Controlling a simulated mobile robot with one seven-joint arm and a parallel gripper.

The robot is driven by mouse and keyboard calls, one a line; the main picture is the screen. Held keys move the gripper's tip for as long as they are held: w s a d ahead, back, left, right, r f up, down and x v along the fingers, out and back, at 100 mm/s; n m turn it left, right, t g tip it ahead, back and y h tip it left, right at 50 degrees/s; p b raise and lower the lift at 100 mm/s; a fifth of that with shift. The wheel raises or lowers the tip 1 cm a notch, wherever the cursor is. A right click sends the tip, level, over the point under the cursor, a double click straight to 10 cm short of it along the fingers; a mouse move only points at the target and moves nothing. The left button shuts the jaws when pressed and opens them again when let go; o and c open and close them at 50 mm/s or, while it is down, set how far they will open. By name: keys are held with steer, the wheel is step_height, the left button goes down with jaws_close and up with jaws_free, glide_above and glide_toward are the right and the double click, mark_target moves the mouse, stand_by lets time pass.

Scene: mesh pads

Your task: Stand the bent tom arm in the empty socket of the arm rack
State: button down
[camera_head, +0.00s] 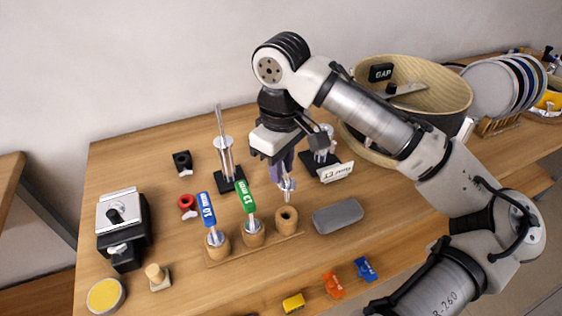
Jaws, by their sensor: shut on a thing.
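The arm rack (221,258) is a wooden strip with round wooden sockets. A blue-labelled arm (206,210) and a green-labelled arm (245,198) stand tilted in its left and middle sockets. The right socket (287,220) is empty, its dark hole showing. My gripper (281,158) is shut on the bent tom arm (287,184), which has a purple upper part and a metal collar and rod. The rod hangs down just above the empty socket, apparently not in it. The jaws partly hide the arm's upper part.
A grey rounded block (338,216) lies close to the right of the rack. Two metal stands on black bases (226,165) (326,168) are behind. Blue, orange and yellow clips (333,285) lie in front. A large round bin (440,98) stands at the back right.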

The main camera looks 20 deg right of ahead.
steer(key=shift+r+p, duration=0.1)
steer(key=shift+p, duration=0.2)
steer(key=shift+f+b, duration=2.5)
steer(key=shift+f, duration=2.25)
steer(key=c, duration=1.2)
jaws_free()
steer(key=shift+o, duration=0.2)
step_height(320, 180, up, 14)
steer(key=shift+f, duration=0.1)
